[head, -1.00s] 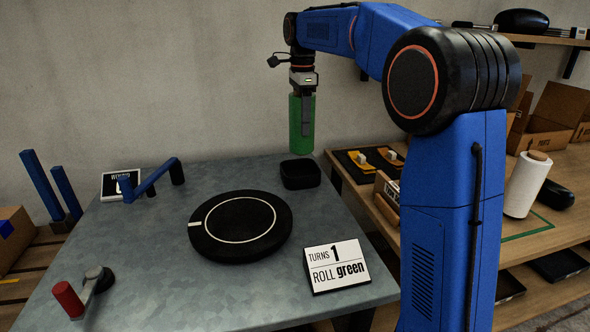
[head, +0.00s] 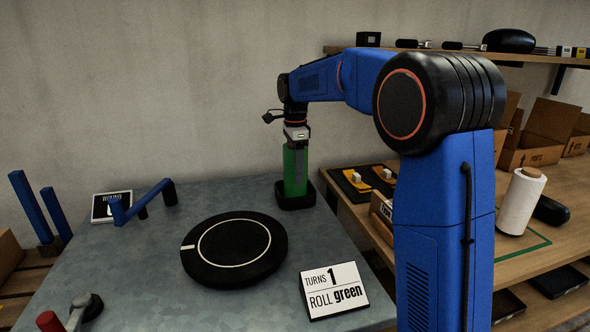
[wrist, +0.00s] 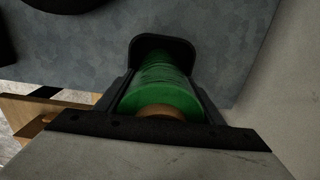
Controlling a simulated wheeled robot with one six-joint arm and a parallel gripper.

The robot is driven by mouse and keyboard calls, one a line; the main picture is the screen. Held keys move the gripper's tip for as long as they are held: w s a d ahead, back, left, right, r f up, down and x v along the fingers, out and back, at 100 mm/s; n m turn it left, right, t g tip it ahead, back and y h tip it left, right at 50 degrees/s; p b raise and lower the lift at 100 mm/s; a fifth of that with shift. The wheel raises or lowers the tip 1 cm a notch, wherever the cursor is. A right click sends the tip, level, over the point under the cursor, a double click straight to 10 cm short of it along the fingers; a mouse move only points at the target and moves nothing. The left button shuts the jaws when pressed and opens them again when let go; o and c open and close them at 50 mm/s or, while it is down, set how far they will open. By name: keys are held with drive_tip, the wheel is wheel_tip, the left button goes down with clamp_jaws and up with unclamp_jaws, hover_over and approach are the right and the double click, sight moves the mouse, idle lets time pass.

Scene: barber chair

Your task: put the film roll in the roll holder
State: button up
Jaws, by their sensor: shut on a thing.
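The green film roll (head: 295,172) is upright at the back right of the grey table. My gripper (head: 296,148) is shut on its upper part from above. The roll's lower end is in the black roll holder (head: 296,194), whose rim hides its bottom. In the wrist view the green roll (wrist: 160,92) lies between my fingers, with its brown core end near the camera. The holder (wrist: 162,42) shows around the roll's far end. I cannot tell whether the roll rests on the holder's floor.
A black turntable (head: 234,248) with a white ring lies mid-table. A sign (head: 334,291) reads "TURNS 1 ROLL green". A blue crank-shaped bar (head: 140,202) and a small display (head: 108,206) are at the back left. A white roll (head: 521,202) stands on the right shelf.

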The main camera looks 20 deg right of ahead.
drive_tip(key=shift+f, duration=0.1)
drive_tip(key=o, duration=1.4)
wheel_tip(320, 180, up, 12)
drive_tip(key=shift+f, duration=0.2)
drive_tip(key=shift+r, duration=0.3)
